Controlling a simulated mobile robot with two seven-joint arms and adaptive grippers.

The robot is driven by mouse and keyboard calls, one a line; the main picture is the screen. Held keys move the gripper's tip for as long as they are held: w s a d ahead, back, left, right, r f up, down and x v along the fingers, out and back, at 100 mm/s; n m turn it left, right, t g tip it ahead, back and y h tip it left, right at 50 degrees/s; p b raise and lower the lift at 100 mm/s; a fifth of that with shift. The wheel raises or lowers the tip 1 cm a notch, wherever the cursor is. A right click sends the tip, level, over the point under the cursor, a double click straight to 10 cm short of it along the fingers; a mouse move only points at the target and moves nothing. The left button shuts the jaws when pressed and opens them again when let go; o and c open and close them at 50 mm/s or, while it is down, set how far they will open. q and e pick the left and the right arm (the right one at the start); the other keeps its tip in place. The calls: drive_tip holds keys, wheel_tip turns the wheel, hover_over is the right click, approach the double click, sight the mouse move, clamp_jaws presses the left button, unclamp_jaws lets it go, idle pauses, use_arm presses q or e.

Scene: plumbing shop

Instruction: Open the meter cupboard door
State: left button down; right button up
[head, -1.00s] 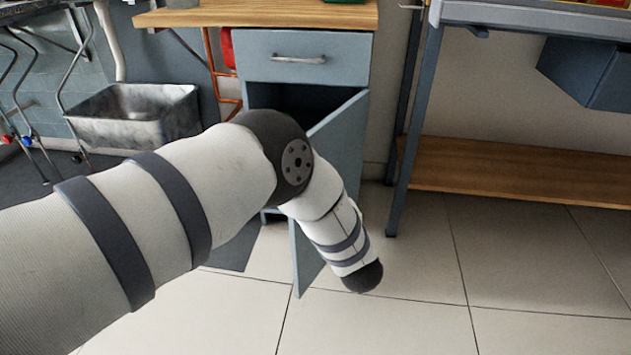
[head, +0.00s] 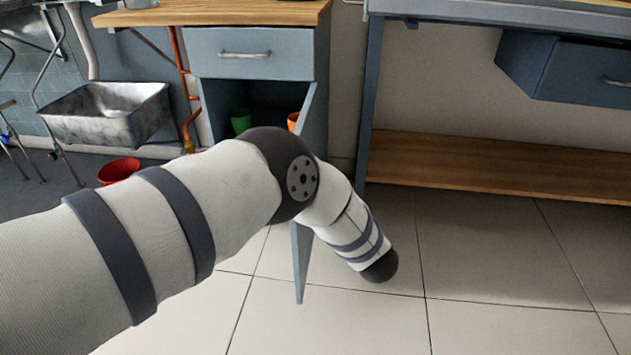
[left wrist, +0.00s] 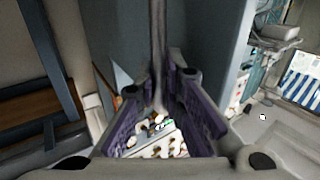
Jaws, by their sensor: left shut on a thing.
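The blue-grey meter cupboard door (head: 314,121) stands swung well out from its cupboard, seen nearly edge-on in the head view. Its lower part (head: 301,262) shows below my left arm, which crosses in front of it. The cupboard's dark inside is partly visible. In the left wrist view, my left gripper (left wrist: 160,98) is shut on the door's grey bar handle (left wrist: 157,55), which runs between its fingers. The gripper itself is hidden in the head view. My right gripper is in neither view.
A green cup (head: 240,121) and an orange one (head: 292,121) show inside the cupboard. A drawer (head: 252,65) above is shut. A workbench with a low wooden shelf (head: 480,165) stands right. A red bucket (head: 118,170) is left. The tiled floor in front is clear.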

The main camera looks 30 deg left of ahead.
use_arm(q)
drive_tip(key=shift+w+d, duration=0.1)
idle(0.3)
drive_tip(key=c, duration=1.7)
unclamp_jaws()
drive_tip(key=v, duration=1.2)
